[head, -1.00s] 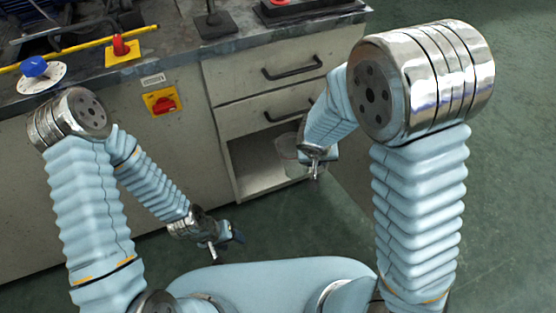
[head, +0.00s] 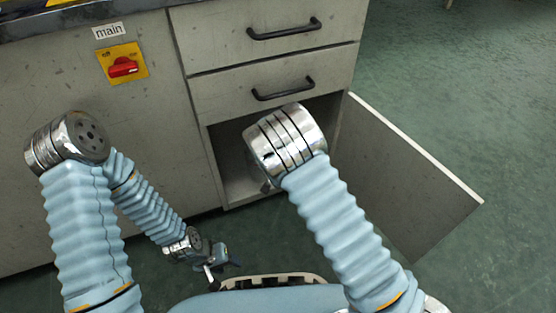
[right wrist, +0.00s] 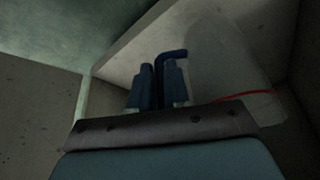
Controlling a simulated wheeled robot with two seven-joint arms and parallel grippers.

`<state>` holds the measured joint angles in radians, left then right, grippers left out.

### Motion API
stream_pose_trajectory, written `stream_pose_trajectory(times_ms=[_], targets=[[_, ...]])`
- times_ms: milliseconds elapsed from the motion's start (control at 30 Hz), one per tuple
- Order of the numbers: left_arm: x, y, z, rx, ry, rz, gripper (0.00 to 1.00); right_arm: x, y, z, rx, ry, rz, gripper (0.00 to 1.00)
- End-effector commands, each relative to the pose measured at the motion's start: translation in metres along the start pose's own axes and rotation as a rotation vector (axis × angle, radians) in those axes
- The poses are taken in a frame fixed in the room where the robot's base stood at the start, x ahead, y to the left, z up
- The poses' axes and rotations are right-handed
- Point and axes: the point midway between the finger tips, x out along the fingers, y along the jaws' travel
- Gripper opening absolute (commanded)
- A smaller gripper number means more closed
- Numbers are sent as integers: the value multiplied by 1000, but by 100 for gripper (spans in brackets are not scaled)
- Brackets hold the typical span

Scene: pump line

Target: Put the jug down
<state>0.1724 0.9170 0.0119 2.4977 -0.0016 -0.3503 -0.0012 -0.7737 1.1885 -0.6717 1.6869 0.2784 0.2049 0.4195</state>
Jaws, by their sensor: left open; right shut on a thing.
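The jug (right wrist: 225,60) is a clear, see-through vessel with a red line and a dark blue handle (right wrist: 172,53). My right gripper (right wrist: 158,72) is shut on this handle, seen in the right wrist view. Pale panels of the cupboard surround the jug there. I cannot tell if its base touches the cupboard floor. In the head view my right arm reaches to the open cupboard (head: 229,160) under the drawers and hides the jug and right gripper. My left gripper (head: 222,271) is open and empty, low in front of the cabinet.
The cupboard door (head: 410,185) stands wide open on the right. Two drawers with black handles (head: 284,29) are shut above the opening. A red switch on a yellow plate (head: 123,66), labelled "main", is on the cabinet front. Green floor to the right is clear.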

Motion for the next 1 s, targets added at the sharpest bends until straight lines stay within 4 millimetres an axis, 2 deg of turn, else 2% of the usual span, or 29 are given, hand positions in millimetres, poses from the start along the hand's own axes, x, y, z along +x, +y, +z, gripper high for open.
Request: stream_pose_trajectory(times_ms=[100,200,400,467,700,1000], targets=[[8,-3,0,0,1,0,53,18,0,-34,3,4,0,0],[11,-4,0,0,3,0,53,27,0,-57,3,2,0,0],[13,-5,0,-1,4,0,53,35,-1,-80,0,0,0,0],[15,-6,0,-1,4,0,53,38,-1,-80,0,-1,1,0],[24,-9,-1,-1,6,0,53,68,-1,-67,0,-1,1,0],[24,-9,-1,-1,7,0,53,69,-1,-66,1,0,0,0]])
